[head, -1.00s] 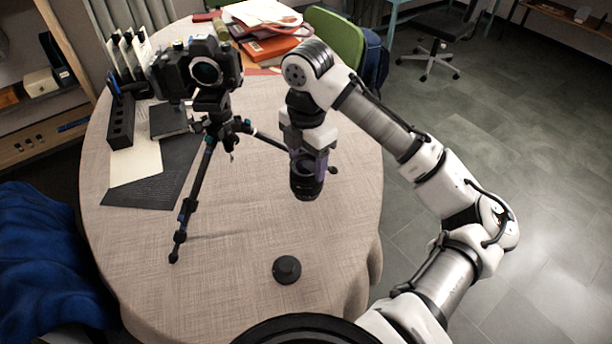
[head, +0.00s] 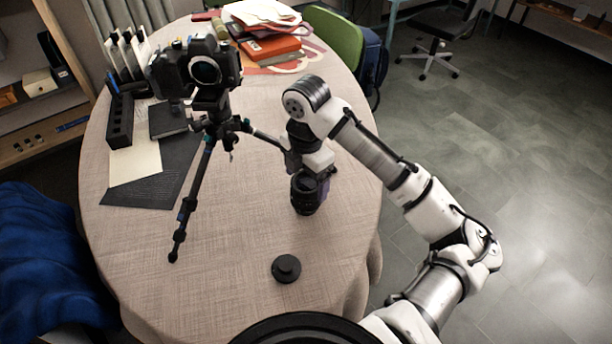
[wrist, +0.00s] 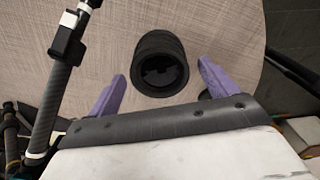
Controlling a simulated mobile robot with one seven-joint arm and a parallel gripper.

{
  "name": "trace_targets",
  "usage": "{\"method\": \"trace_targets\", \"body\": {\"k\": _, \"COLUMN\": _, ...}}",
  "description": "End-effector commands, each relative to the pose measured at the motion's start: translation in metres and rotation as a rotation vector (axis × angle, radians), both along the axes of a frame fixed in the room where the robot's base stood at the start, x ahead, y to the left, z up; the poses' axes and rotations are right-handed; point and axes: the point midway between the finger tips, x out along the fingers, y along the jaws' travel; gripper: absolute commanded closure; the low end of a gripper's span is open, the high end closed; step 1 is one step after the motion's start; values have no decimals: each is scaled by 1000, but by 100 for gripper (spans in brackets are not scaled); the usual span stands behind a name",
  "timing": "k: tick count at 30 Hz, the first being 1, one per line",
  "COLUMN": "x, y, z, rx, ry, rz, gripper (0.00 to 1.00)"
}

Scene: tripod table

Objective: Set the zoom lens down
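The black zoom lens (head: 306,196) stands upright on the tablecloth, right of the tripod, and appears to rest on the cloth. In the wrist view, the lens (wrist: 160,45) shows its open round end between my purple fingers. My gripper (wrist: 162,72) is open, with a finger on each side of the lens and a visible gap to both. In the head view, my gripper (head: 308,178) is just above and around the lens top, and the wrist hides part of it.
A camera (head: 195,70) sits on a black tripod (head: 205,150) to the left, one leg reaching behind my gripper. A small black cap (head: 286,268) lies nearer on the round table (head: 230,290). Grey mat, papers and books lie farther back. The front table area is mostly clear.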

Motion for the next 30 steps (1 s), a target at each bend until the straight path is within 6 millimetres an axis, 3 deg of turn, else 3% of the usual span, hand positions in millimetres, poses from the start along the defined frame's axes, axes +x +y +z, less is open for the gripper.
{"method": "trace_targets", "body": {"k": 10, "x": 1, "y": 0, "z": 9, "rx": -2, "ry": -4, "rz": 0, "gripper": 15}}
{"method": "trace_targets", "body": {"k": 24, "x": 1, "y": -1, "z": 96, "rx": -2, "ry": -5, "rz": 0, "gripper": 15}}
{"method": "trace_targets", "body": {"k": 30, "x": 1, "y": -1, "z": 117, "rx": -1, "ry": -2, "rz": -1, "gripper": 15}}
